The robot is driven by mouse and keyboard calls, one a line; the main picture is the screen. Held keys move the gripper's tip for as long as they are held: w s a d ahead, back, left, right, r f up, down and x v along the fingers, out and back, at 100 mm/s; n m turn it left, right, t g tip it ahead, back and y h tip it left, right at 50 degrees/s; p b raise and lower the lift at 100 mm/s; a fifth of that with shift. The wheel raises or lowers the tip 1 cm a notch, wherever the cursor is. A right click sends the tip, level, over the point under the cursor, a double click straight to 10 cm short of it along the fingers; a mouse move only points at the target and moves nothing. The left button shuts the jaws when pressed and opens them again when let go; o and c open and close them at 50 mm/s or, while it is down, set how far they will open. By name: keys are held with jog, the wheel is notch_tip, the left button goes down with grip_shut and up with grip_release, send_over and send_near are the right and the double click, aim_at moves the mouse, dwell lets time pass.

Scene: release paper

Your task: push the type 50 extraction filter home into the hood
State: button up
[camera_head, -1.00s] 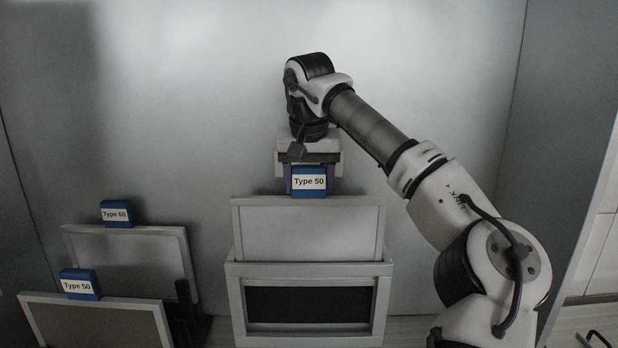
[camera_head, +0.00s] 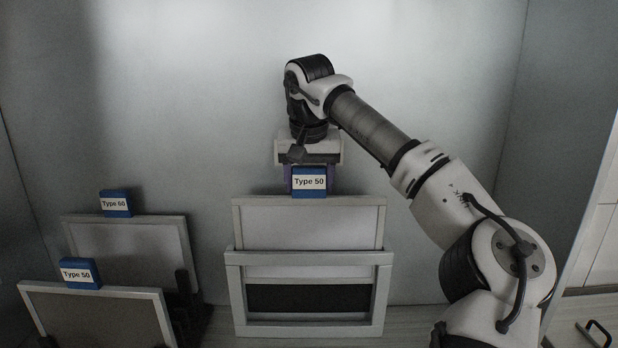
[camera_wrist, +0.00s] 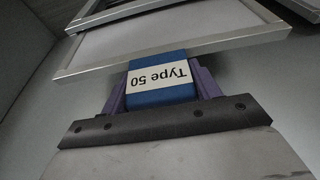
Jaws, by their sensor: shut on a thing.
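The type 50 extraction filter (camera_head: 300,222) is a pale panel in a light metal frame with a blue "Type 50" tab (camera_head: 309,182) on its top edge. My gripper (camera_head: 309,170) is above it, its purple fingers shut on that tab from both sides; the grip also shows in the wrist view (camera_wrist: 160,84). The filter stands upright in the hood (camera_head: 236,300), a light frame with a dark opening. The filter's upper part sticks up above the hood's top bar. A pale strip of it shows just below that bar, above the dark opening.
On the left stand two other framed panels: one with a blue "Type 50" tab (camera_head: 78,273) in front, one with a "Type 60" tab (camera_head: 115,203) behind. Dark supports (camera_head: 183,280) stand beside them. A back wall is close behind the hood.

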notch_tip(320, 180, down, 13)
jog(key=b, duration=0.5)
dwell(4.2)
jog(key=o, duration=1.6)
jog(key=shift+f, duration=0.1)
jog(key=shift+o, duration=0.2)
jog(key=shift+s, duration=0.1)
jog(key=b+v, duration=0.1)
jog(key=v, duration=1.3)
